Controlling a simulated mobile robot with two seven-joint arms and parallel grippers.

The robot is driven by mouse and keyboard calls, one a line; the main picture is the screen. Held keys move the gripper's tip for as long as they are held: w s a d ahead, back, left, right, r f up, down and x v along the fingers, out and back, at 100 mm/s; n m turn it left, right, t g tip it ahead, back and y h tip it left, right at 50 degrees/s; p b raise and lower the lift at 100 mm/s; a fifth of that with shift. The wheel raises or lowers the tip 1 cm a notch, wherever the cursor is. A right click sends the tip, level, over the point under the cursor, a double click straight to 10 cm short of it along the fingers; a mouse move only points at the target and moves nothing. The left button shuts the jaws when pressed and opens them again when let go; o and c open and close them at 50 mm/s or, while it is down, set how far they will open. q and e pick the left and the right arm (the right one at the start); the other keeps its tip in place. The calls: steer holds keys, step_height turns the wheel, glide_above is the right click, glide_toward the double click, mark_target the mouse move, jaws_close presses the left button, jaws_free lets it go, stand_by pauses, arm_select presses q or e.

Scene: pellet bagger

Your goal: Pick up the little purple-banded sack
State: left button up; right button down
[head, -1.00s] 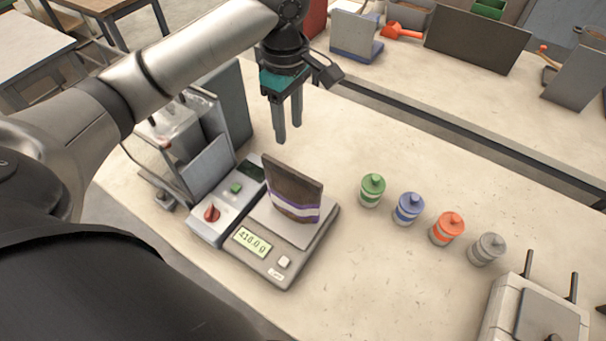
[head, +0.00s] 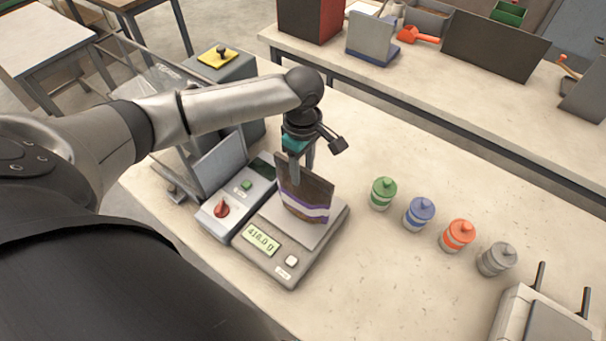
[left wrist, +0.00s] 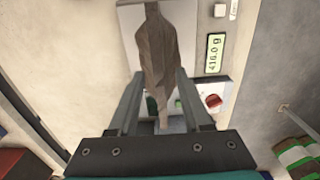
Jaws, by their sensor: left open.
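The little purple-banded sack (head: 306,194) is brown with a purple and white band and stands upright on the scale (head: 318,236), which reads 416.0 g. My left gripper (head: 301,178) is at the sack's top, pointing down, with its open fingers on either side of the upper part. In the left wrist view the sack (left wrist: 160,62) shows from above as a narrow brown shape, its near end between the fingertips of my left gripper (left wrist: 158,75). A gap shows on each side there. My right gripper is not in view.
A control box (head: 236,203) with a red knob adjoins the scale on the left. Green (head: 383,193), blue (head: 419,213), orange (head: 457,236) and grey (head: 496,259) capped jars stand in a row to the right. A white machine (head: 540,318) is at lower right.

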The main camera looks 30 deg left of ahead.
arm_select(q)
steer(key=shift+f, duration=0.55)
jaws_close()
stand_by(1.0)
